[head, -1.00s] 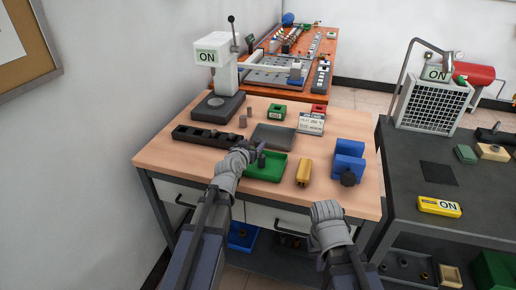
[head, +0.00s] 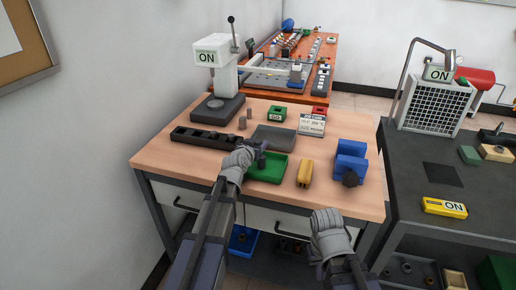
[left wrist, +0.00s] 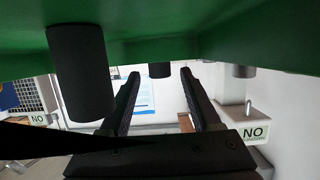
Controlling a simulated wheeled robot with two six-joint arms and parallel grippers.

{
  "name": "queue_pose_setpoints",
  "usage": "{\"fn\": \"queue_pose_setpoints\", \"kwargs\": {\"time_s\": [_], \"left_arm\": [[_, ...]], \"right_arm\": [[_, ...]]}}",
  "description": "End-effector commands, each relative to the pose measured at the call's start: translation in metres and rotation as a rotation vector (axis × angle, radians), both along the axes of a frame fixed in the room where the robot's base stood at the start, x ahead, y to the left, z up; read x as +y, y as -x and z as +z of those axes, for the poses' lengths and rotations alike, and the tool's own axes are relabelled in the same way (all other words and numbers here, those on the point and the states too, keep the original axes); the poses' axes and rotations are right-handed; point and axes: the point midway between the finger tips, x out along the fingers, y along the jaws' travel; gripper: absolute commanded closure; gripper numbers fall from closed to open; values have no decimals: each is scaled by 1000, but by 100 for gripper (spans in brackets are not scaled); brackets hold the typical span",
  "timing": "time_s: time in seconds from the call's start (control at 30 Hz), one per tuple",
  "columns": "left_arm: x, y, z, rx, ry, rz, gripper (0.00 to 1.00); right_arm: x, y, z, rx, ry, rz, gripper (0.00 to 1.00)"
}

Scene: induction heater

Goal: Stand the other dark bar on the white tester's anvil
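The white tester (head: 212,53) stands at the back left of the wooden table, with its round anvil on a dark base (head: 229,113). My left gripper (head: 259,148) is over the rear left of the green tray (head: 281,171). In the left wrist view, which is upside down, its fingers (left wrist: 160,76) are apart with nothing gripped. A dark round bar (left wrist: 80,75) stands close beside them, outside the gap. My right gripper (head: 328,222) is low at the table's front; its fingers are hidden.
A black slotted rack (head: 207,139) lies left of the tray, and a grey tray (head: 274,138) behind it. A yellow block (head: 304,173) and a blue block fixture (head: 350,160) stand to the right. Bare wood lies along the table's front edge.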

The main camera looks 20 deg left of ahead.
Motion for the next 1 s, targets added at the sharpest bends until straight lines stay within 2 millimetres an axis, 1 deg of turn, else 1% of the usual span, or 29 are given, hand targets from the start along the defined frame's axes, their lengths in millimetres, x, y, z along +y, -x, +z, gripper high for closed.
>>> {"fn": "queue_pose_setpoints", "kwargs": {"time_s": [0.03,0.07,0.53,1.0], "left_arm": [[0,0,0,0,0,0,43],[0,0,0,0,0,0,46],[0,0,0,0,0,0,99],[0,0,0,0,0,1,100]], "right_arm": [[0,0,0,0,0,0,100],[0,0,0,0,0,0,100],[0,0,0,0,0,0,100],[0,0,0,0,0,0,100]]}}
